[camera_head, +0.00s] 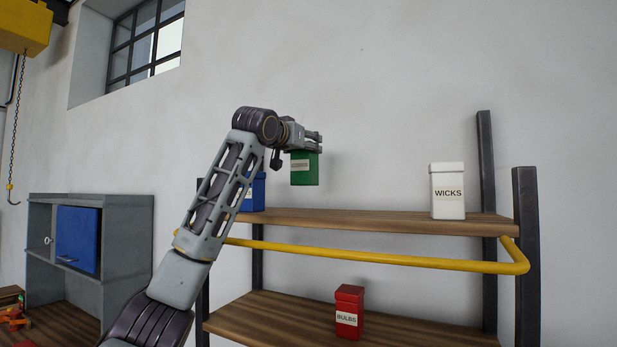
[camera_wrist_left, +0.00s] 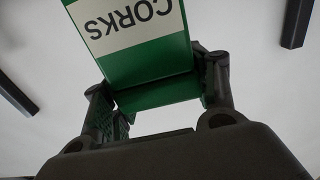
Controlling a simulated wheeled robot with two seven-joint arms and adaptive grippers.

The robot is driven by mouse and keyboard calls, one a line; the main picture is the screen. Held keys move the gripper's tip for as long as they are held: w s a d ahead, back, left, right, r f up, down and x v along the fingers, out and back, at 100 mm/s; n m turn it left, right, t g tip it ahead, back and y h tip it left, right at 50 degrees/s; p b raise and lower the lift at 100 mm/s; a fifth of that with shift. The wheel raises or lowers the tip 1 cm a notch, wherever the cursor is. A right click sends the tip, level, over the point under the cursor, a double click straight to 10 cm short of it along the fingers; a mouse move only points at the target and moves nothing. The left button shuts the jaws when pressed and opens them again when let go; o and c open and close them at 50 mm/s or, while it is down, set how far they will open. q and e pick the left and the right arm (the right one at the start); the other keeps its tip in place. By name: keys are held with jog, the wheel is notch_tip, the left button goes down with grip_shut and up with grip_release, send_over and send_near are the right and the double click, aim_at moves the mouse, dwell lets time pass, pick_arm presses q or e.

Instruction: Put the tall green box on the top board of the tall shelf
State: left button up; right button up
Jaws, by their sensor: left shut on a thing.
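The green box (camera_head: 304,172) is held by its upper part in my left gripper (camera_head: 312,142), above the top board of the tall shelf (camera_head: 340,219). Its underside looks a little above the board, with wall showing between them. In the left wrist view the green box (camera_wrist_left: 150,62), labelled CORKS, sits between the two fingers of my left gripper (camera_wrist_left: 160,95). The view is upside down, so the label reads inverted. My right gripper is in neither view.
A white WICKS box (camera_head: 448,192) stands on the top board at right, and a blue box (camera_head: 254,192) at left, partly behind my arm. A yellow rail (camera_head: 380,260) runs along the front below the board. A red BULBS box (camera_head: 348,312) stands on the lower board. The top board's middle is clear.

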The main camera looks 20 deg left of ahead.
aim_at(300, 170)
pick_arm(q)
notch_tip(300, 170, down, 3)
jog(key=shift+r, duration=0.15)
jog(key=shift+f, duration=0.25)
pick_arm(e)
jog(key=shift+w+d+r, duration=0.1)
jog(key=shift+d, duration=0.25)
pick_arm(q)
jog(key=shift+f+p, duration=0.3)
jog(key=shift+f, duration=1.75)
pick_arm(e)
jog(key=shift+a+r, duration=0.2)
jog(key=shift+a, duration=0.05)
pick_arm(q)
jog(key=shift+f, duration=0.15)
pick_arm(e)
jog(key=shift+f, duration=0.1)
pick_arm(q)
jog(key=o, duration=1.6)
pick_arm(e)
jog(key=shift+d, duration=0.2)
